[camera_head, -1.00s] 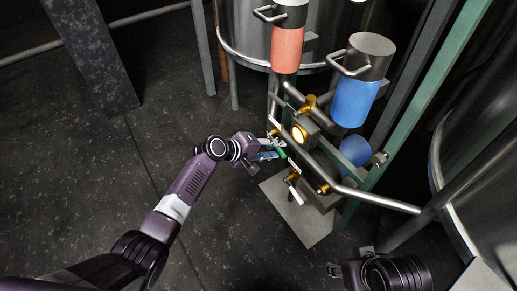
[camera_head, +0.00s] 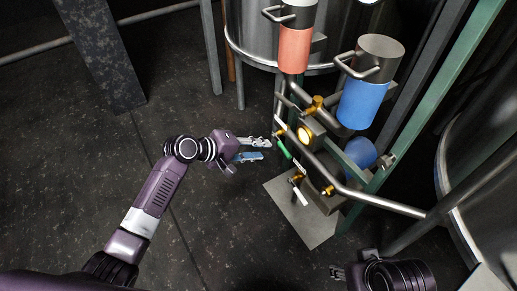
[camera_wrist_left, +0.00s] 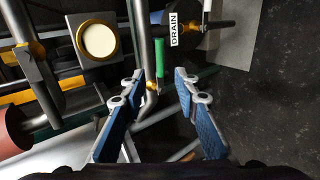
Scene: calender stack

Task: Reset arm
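My left gripper (camera_head: 268,149) is open and empty in the head view, just left of the pipe assembly. In the left wrist view its two blue-padded fingers (camera_wrist_left: 160,80) stand apart with nothing between them. A green handle (camera_head: 284,148) is just right of the fingertips; it also shows in the left wrist view (camera_wrist_left: 159,60), beside a white DRAIN label (camera_wrist_left: 173,29). The gripper does not appear to touch it. My right gripper (camera_head: 336,272) is at the lower edge of the head view, with its fingers too small to judge.
A long metal pipe (camera_head: 375,201) runs to the lower right. A dark column (camera_head: 98,50) stands left. The floor (camera_head: 65,165) at left is clear.

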